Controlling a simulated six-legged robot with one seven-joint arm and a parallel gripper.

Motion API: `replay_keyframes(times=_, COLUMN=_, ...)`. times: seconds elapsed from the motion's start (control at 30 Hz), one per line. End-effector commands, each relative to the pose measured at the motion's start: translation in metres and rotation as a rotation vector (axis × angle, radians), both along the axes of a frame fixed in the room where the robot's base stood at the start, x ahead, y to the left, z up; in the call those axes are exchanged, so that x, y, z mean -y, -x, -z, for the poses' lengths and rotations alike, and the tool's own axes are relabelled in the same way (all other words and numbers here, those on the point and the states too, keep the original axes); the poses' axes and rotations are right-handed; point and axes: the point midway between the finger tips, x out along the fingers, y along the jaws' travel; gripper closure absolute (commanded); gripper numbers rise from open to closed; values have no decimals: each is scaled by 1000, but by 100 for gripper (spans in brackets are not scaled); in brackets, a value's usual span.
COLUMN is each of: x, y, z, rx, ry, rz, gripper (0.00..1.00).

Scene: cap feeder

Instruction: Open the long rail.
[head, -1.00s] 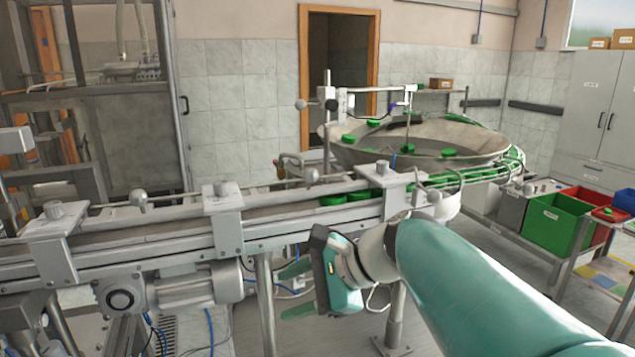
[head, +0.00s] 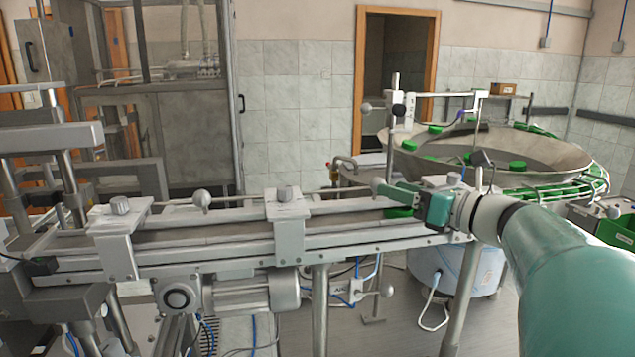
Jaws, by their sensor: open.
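The conveyor's long rail (head: 345,205) runs along the metal channel, between flat brackets with round knobs on top. One grey ball knob (head: 202,200) stands up near the left bracket. Another ball knob (head: 377,186) shows at the right part of the line, right by my fingertips. My gripper (head: 387,191) reaches in from the right over the channel. Its jaws are open, with green fingers pointing left towards that knob. I cannot tell whether they touch it.
A green cap (head: 398,212) lies in the channel just below my fingers. The wide feeder bowl (head: 545,155) with green caps stands behind to the right. A bracket (head: 285,215) rises on the line left of my gripper. A motor (head: 245,293) hangs below.

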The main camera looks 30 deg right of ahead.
Motion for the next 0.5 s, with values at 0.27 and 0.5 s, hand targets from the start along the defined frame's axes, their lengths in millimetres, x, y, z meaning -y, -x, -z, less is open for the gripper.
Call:
replay_keyframes(times=0.27, x=-15, y=-43, z=1, rx=-1, ry=0, rz=0, gripper=52)
replay_keyframes(times=0.5, x=-17, y=-52, z=0, rx=0, ry=2, rz=1, gripper=52)
